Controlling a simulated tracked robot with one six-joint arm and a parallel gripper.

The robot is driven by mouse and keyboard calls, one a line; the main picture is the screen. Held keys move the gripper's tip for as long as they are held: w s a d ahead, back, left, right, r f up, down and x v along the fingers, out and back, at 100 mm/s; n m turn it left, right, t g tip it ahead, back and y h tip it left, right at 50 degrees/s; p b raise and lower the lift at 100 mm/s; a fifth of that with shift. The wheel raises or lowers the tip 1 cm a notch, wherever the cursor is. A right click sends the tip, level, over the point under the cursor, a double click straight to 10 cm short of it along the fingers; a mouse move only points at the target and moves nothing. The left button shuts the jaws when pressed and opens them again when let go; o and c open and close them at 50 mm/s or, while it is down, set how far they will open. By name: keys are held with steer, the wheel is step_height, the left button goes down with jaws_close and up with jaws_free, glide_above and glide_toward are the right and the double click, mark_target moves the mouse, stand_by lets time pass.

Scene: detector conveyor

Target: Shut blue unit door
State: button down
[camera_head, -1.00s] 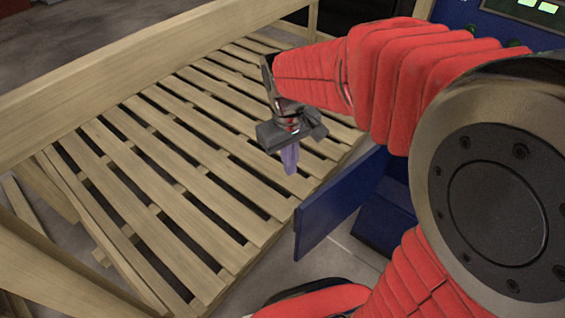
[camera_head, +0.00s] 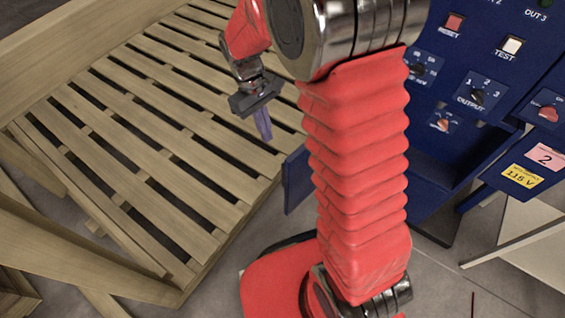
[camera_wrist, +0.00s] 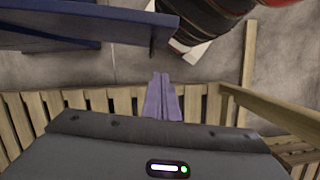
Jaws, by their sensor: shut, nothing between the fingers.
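The blue unit (camera_head: 440,150) stands at the right in the head view, with buttons and knobs on its face. Its blue door (camera_head: 296,182) stands open, sticking out toward the pallet; most of it is hidden behind my red arm. In the wrist view, a blue panel that looks like the door (camera_wrist: 95,24) spans the upper left. My gripper (camera_head: 264,128) is shut and empty, its purple fingers pointing down above the pallet's right part, up and left of the door and apart from it. The fingers also show in the wrist view (camera_wrist: 162,98), below the panel's right end.
A wooden slatted pallet (camera_head: 130,150) with raised side boards fills the left. A blue box with a pink "2" label and a yellow "115 V" label (camera_head: 522,176) juts out at the right. Grey floor (camera_head: 430,285) is open at the lower right.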

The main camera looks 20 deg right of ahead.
steer(key=s+d+f, duration=0.2)
steer(key=s+f, duration=0.3)
steer(key=f, duration=0.4)
steer(key=shift+s+d+f, duration=0.35)
steer(key=shift+s+d, duration=0.05)
stand_by(0.5)
